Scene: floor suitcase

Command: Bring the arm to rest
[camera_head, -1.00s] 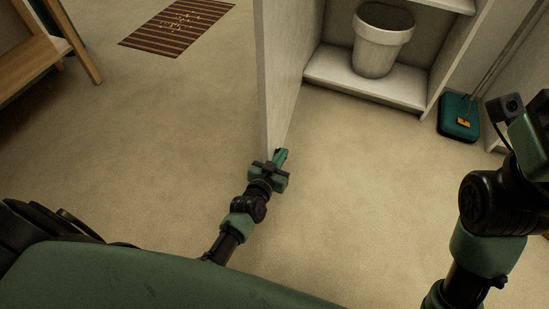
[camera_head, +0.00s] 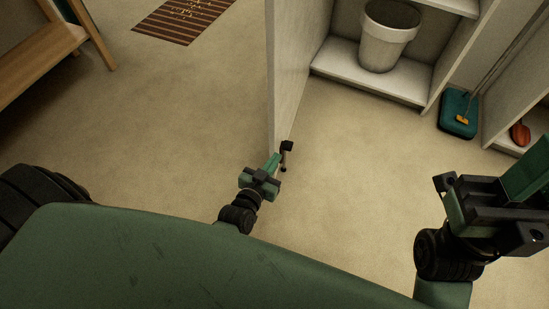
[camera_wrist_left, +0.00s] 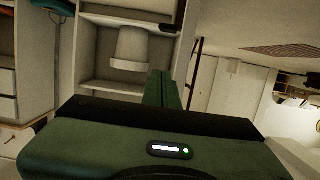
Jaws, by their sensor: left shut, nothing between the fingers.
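My left gripper (camera_head: 274,161) is low in the middle of the head view, beside the free edge of a pale upright panel (camera_head: 292,75). Its green fingers are together with nothing between them. In the left wrist view the closed fingers (camera_wrist_left: 162,89) point toward a shelf unit. A small black handle-like part (camera_head: 286,149) is at the panel's edge, just past the fingertips. I cannot tell whether they touch. My right arm is at the right, and its gripper (camera_head: 525,172) is partly cut off by the frame; its jaws are unclear.
A pale pot (camera_head: 384,45) stands on the low shelf (camera_head: 365,79). A striped mat (camera_head: 185,22) and a wooden bench (camera_head: 40,60) are farther back. The floor between is clear.

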